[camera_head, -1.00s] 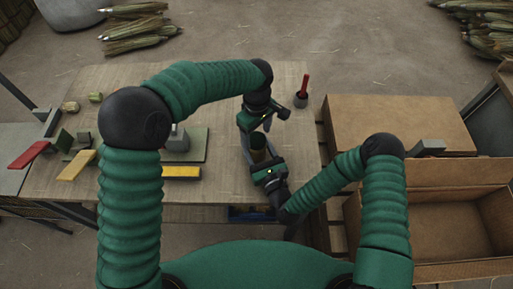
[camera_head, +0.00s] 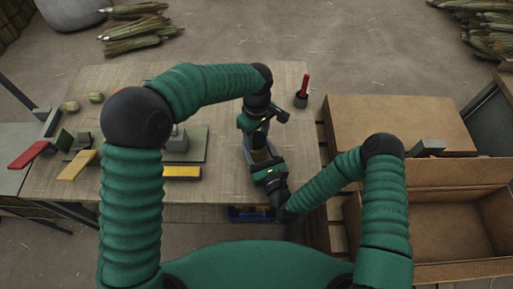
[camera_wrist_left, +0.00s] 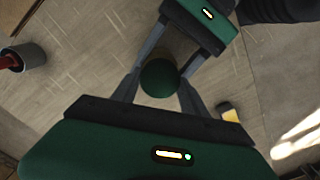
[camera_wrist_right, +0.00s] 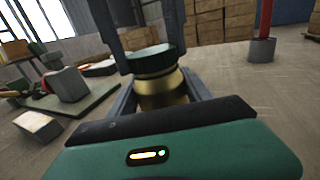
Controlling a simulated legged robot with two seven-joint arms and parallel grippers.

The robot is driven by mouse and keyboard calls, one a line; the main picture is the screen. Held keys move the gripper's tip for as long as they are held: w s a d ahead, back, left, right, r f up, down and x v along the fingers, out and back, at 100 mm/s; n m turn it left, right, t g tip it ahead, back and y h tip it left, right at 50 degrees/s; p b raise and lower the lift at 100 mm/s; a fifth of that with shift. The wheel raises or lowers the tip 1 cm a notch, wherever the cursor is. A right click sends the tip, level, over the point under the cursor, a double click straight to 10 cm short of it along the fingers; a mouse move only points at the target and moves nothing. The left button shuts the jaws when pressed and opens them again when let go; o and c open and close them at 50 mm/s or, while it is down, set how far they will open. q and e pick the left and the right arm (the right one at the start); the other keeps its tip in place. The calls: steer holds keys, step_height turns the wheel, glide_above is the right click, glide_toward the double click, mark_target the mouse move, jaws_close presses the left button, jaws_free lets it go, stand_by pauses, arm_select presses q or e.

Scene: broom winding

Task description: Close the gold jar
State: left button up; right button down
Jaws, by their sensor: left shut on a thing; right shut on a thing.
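The gold jar (camera_wrist_right: 163,92) stands upright between the fingers of my right gripper (camera_wrist_right: 160,98), which is shut on its body. A dark green round lid (camera_wrist_right: 150,58) is at the jar's mouth in the right wrist view. The lid also shows from above in the left wrist view (camera_wrist_left: 159,79), held between the fingers of my left gripper (camera_head: 257,136). Lid and jar look lined up and touching or nearly so. I cannot tell whether the lid is fully seated. In the head view the jar (camera_head: 261,155) is mostly hidden by the grippers.
The wooden table (camera_head: 230,83) holds a red-handled tool in a grey cup (camera_head: 301,100), a green board with a grey block (camera_head: 177,143) and a yellow-topped block (camera_head: 182,172). Cardboard boxes (camera_head: 400,115) stand at the right. The table's far middle is clear.

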arm_select(q)
steer(key=m, duration=0.9)
steer(key=shift+w, duration=0.1)
steer(key=m, duration=1.9)
steer(key=o, duration=1.5)
steer(key=shift+o, duration=0.2)
